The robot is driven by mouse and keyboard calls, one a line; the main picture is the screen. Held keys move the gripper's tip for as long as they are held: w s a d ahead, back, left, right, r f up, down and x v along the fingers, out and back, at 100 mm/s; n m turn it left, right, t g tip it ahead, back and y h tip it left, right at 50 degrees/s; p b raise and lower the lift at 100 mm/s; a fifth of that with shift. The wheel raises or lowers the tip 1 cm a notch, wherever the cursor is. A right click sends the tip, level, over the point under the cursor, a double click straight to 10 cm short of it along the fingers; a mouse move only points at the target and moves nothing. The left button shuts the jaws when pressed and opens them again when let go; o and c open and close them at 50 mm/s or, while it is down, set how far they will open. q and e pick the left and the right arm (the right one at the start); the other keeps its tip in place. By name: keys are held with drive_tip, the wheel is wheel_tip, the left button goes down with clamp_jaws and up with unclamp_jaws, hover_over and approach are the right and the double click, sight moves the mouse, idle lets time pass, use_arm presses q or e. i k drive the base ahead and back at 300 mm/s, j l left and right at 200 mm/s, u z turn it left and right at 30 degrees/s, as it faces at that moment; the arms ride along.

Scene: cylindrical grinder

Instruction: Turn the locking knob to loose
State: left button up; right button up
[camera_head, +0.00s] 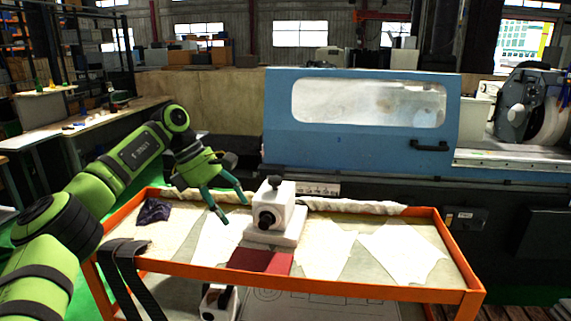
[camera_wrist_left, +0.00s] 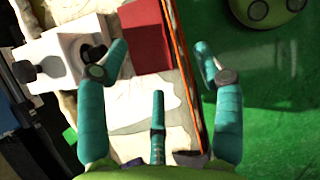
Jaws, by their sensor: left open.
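I cannot tell from the pictures which is the locking knob. My left gripper (camera_head: 232,207) is open and empty, just left of the device and apart from it. In the left wrist view the device (camera_wrist_left: 60,42) is at upper left, beyond the spread fingers of my left gripper (camera_wrist_left: 158,62). One finger partly covers the front knob there. My right gripper is not in view.
An orange-rimmed cart (camera_head: 330,286) carries pale cloths and a dark red item (camera_head: 260,261) in front of the device. A dark purple cloth (camera_head: 153,211) lies at its left. The blue grinder (camera_head: 360,142) stands behind. The cart's right side has free room over the cloths.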

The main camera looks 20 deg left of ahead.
sight(274, 181)
drive_tip(key=i, duration=0.95)
